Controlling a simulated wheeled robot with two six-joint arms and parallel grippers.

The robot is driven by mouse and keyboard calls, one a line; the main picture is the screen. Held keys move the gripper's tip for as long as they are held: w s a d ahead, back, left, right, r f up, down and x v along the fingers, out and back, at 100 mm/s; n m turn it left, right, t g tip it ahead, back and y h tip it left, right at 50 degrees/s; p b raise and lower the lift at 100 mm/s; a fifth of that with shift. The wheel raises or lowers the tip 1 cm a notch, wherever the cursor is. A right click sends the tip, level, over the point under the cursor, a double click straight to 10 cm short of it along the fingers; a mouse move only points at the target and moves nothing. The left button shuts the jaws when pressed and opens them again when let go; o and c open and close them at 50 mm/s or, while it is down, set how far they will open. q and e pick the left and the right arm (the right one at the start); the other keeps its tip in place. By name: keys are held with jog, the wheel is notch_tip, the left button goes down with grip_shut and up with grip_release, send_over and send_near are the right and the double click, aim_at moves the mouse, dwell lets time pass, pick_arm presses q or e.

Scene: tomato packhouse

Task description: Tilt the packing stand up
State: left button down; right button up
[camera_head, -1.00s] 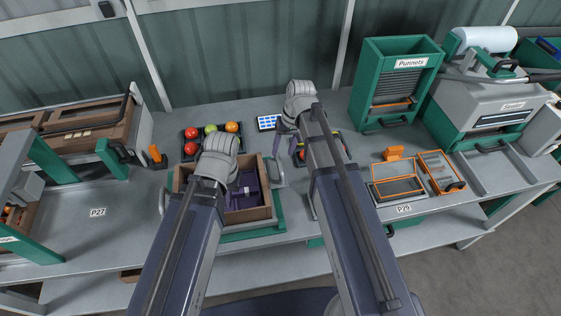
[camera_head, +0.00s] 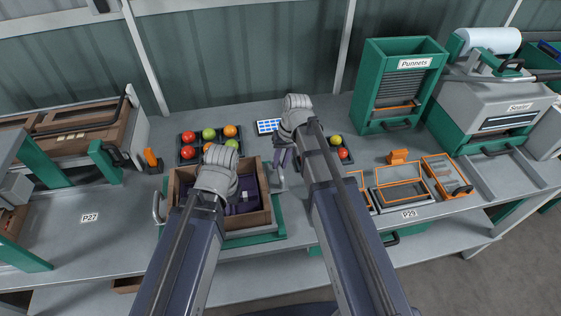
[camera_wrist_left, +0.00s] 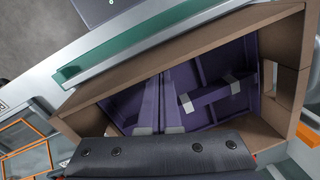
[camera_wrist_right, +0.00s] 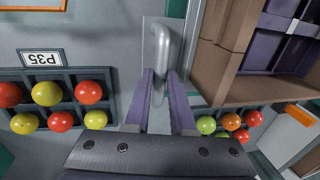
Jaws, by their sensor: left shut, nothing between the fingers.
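The packing stand (camera_head: 281,215) is a green frame on the grey bench, carrying a brown crate (camera_head: 262,218). A grey handle stands on each side: the left handle (camera_head: 157,208) and the right handle (camera_head: 281,178). The right handle (camera_wrist_right: 162,62) also shows in the right wrist view. My right gripper (camera_wrist_right: 162,80) is open, its purple fingers apart on either side of the handle's line; contact cannot be told. My left gripper (camera_wrist_left: 160,78) is shut and empty, over the crate (camera_wrist_left: 170,62), whose inside shows purple parts. My left forearm hides part of the crate and stand.
A tray of tomatoes (camera_head: 187,154) stands behind the crate, and another (camera_head: 348,155) behind my right arm. A tablet (camera_head: 268,127) lies at the back. Orange-framed boxes (camera_head: 401,188), the Punnets dispenser (camera_head: 402,85) and the Sealer (camera_head: 500,100) stand right. Bench by P27 is clear.

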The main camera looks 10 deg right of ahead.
grip_shut()
dwell(0.9)
